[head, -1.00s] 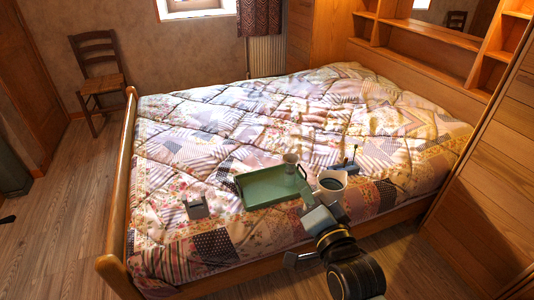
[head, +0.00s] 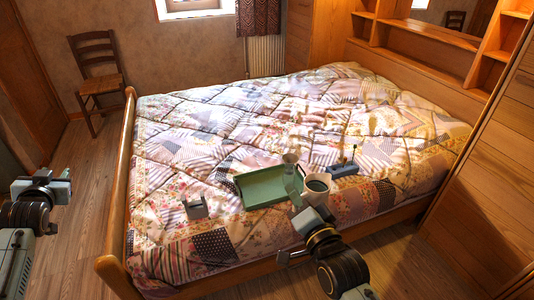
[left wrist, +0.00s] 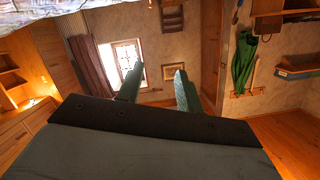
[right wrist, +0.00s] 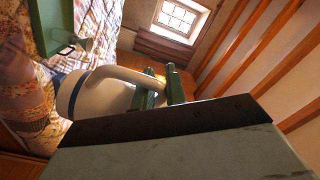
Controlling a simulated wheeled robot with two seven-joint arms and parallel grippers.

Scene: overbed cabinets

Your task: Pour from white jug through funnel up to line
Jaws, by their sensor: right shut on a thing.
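A small greyish, see-through vessel (head: 290,159) stands at the tray's far right corner. I cannot make out a funnel or line on it. My left gripper (head: 66,175) is open and empty, off the bed's left side; its fingers (left wrist: 158,88) stand apart.
A blue-grey object (head: 342,169) with a thin upright part lies right of the tray. The wooden footboard (head: 118,190) edges the bed at left. The quilt (head: 230,120) behind the tray is clear.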

